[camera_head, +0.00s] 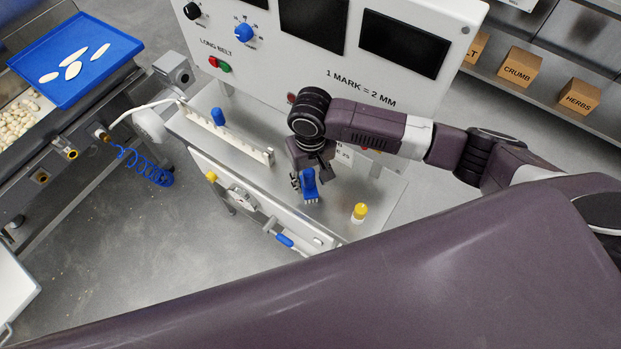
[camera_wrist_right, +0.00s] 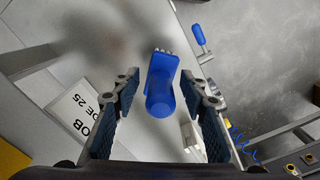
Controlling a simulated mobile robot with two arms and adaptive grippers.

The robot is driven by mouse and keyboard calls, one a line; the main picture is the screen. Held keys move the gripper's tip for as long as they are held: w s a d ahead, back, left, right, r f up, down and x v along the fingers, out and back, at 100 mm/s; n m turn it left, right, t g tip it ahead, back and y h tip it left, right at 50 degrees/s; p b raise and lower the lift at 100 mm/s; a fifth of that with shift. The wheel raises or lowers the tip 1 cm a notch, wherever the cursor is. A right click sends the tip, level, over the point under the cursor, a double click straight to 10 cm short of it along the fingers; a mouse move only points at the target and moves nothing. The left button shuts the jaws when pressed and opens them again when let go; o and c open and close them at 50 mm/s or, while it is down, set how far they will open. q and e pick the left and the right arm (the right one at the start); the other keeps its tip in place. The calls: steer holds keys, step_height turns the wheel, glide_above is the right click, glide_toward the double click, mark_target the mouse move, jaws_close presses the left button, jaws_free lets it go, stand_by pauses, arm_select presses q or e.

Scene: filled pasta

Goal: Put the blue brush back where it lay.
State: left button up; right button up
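The blue brush (camera_head: 310,187) is at the right part of the grey metal worktop (camera_head: 235,138), below my right gripper (camera_head: 305,170). In the right wrist view the brush (camera_wrist_right: 161,85) shows between the two fingers of my right gripper (camera_wrist_right: 163,100), with its pale bristles at the far end. A gap shows on each side of it, so the gripper is open around it without gripping. Whether the brush touches the worktop is hard to tell. My left gripper is not in view.
A white toothed bar (camera_head: 225,134) with a blue knob lies to the left. A label card (camera_wrist_right: 82,115) is beside the gripper. The white control panel (camera_head: 330,70) rises behind.

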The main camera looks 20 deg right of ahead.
mark_target(310, 174)
step_height(310, 174, up, 7)
steer(key=p, duration=0.8)
steer(key=shift+r, duration=0.1)
step_height(310, 174, up, 3)
steer(key=shift+f+p, duration=0.1)
steer(key=shift+p, duration=0.6)
steer(key=shift+r+b, duration=0.3)
steer(key=shift+r, duration=0.5)
